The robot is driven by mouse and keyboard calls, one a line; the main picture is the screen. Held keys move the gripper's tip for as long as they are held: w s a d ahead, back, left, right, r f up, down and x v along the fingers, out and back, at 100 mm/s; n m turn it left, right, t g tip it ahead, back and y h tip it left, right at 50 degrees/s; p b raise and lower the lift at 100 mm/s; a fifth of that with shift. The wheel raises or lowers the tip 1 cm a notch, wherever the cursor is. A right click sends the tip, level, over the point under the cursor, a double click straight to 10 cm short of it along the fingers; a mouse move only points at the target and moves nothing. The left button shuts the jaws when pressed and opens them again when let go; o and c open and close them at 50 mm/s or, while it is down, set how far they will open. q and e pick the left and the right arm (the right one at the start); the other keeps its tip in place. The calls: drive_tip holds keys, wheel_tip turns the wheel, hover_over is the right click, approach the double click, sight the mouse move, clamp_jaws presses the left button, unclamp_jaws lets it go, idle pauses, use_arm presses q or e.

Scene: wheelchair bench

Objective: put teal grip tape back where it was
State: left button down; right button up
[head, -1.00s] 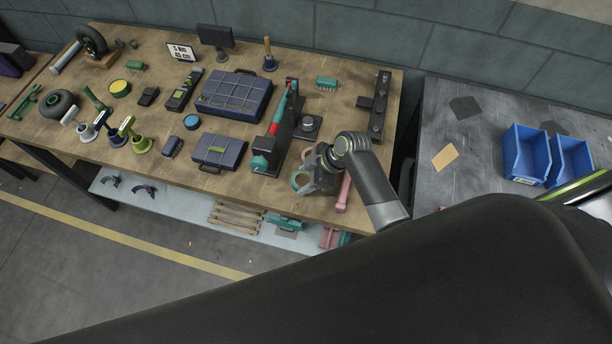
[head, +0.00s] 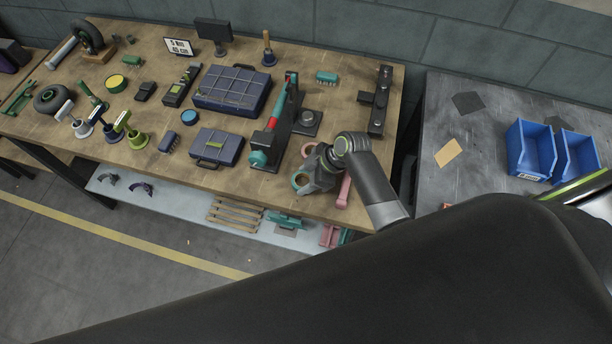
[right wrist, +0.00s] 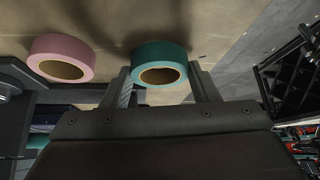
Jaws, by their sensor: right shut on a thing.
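The teal grip tape (right wrist: 160,66) is a short roll with an open core, held between the two fingers of my right gripper (right wrist: 163,88) in the right wrist view. In the head view my right gripper (head: 304,178) is over the front right part of the wooden bench (head: 225,181), and the teal roll (head: 299,181) shows partly at its fingers. A pink tape roll (right wrist: 62,58) stands to the left of the teal one in the right wrist view, apart from it. It shows partly behind the gripper in the head view (head: 308,149). My left gripper is not in view.
A black stand with a red and teal tool (head: 274,123) is left of the gripper. A pink handle-like part (head: 343,190) lies to its right. Blue cases (head: 217,147) are farther left. A grey table with blue bins (head: 530,150) is at the right.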

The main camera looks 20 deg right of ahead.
drive_tip(key=shift+f, duration=0.3)
drive_tip(key=o, duration=1.1)
drive_tip(key=shift+c, duration=0.2)
drive_tip(key=shift+r, duration=0.1)
drive_tip(key=b+v, duration=0.2)
drive_tip(key=v, duration=1.5)
drive_tip(key=shift+d, duration=0.1)
